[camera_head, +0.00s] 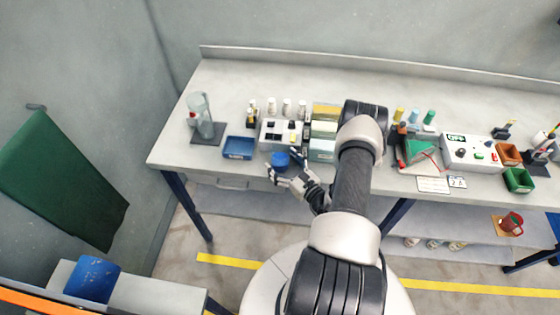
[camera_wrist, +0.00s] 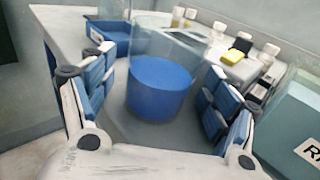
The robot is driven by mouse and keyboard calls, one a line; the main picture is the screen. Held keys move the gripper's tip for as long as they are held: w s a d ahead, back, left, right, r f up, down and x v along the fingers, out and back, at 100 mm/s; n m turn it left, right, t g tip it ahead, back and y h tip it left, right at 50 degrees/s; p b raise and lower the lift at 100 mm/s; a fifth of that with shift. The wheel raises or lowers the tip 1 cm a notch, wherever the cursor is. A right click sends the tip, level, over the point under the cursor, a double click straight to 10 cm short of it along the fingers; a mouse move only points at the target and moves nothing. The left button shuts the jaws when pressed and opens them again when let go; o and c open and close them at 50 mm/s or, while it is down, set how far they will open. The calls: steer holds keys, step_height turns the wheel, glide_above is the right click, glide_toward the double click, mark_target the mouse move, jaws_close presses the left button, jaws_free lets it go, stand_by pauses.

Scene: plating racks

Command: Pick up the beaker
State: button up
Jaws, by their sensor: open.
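The beaker (camera_wrist: 160,88) is clear glass with blue contents and stands upright on the bench. In the head view its blue part (camera_head: 280,160) shows near the bench's front edge, with the glass above it hard to make out. My gripper (camera_head: 284,168) is open, with its fingers reaching to the beaker from the front. In the wrist view the blue-padded fingers of my gripper (camera_wrist: 158,85) stand on either side of the beaker, with a visible gap on both sides. The beaker's far side is hidden.
A blue tray (camera_head: 239,147) lies left of the beaker, with a tall glass cylinder (camera_head: 201,112) beyond it. Behind are a white control box (camera_head: 270,139) and several white bottles (camera_head: 286,106). Stacked boxes (camera_head: 322,148) stand close on the right.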

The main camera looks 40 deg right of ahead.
steer(key=shift+w, duration=0.65)
steer(key=shift+c, duration=0.5)
steer(key=c, duration=1.2)
steer(key=shift+r, duration=0.1)
step_height(320, 180, up, 20)
steer(key=p, duration=0.3)
steer(key=shift+p, duration=0.35)
